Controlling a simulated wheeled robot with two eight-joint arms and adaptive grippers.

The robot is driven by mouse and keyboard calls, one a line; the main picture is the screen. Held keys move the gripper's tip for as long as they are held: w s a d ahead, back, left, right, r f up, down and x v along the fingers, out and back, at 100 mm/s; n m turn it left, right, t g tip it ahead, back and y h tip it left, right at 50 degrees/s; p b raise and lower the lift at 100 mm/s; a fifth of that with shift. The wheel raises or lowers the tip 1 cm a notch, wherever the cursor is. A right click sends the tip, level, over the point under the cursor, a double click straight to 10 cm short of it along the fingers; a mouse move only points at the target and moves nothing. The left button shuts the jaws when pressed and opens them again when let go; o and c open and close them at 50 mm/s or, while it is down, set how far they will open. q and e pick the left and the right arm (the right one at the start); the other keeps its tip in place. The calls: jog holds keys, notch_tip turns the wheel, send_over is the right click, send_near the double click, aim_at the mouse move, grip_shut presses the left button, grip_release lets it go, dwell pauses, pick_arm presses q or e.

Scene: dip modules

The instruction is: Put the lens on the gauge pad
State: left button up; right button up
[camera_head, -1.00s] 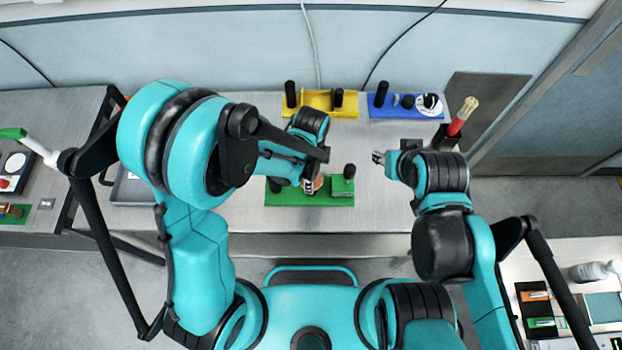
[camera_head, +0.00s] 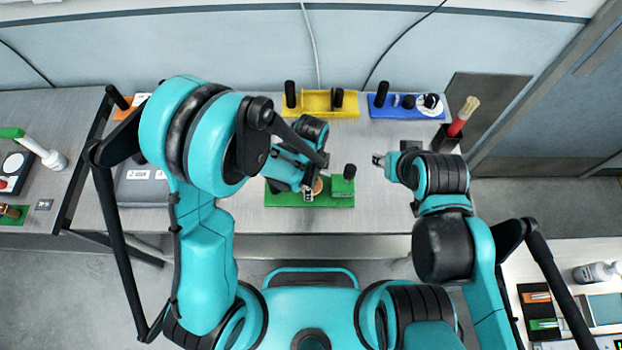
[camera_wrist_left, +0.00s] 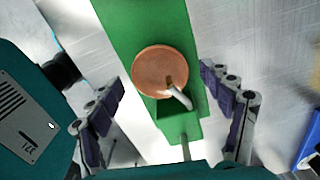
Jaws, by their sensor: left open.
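A copper-coloured round disc (camera_wrist_left: 160,70) lies on a green board (camera_wrist_left: 125,25), with a pale bent piece (camera_wrist_left: 182,98) at its lower edge in the left wrist view. I cannot tell for sure which part is the lens or the gauge pad. In the head view the green board (camera_head: 285,199) is partly covered by my left arm, and the disc (camera_head: 318,186) peeks out. My left gripper (camera_wrist_left: 165,105) is open, its fingers on either side of the disc and apart from it; it also shows in the head view (camera_head: 308,195). My right gripper (camera_head: 378,160) hangs right of the board.
A yellow module (camera_head: 318,102) and a blue module (camera_head: 385,112) with a white disc (camera_head: 430,103) stand behind. A red brush (camera_head: 460,119) stands at the right. Bare table lies between.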

pick_arm(q)
jog(key=shift+r, duration=0.35)
notch_tip(320, 180, up, 12)
jog(key=p, duration=0.2)
jog(key=shift+f+p, duration=0.15)
jog(key=shift+p, duration=0.2)
jog(key=s+a+r+n+t, duration=0.2)
jog(key=a+r+n, duration=0.4)
jog(key=a+n, duration=0.3)
jog(key=s+a+r+n+t, duration=0.3)
jog(key=a+r+n+t, duration=0.2)
jog(key=a+n, duration=0.4)
jog(key=shift+r+n, duration=0.55)
jog(key=shift+n, duration=0.25)
jog(key=shift+d, duration=0.1)
notch_tip(320, 180, down, 16)
jog(key=b, duration=1.6)
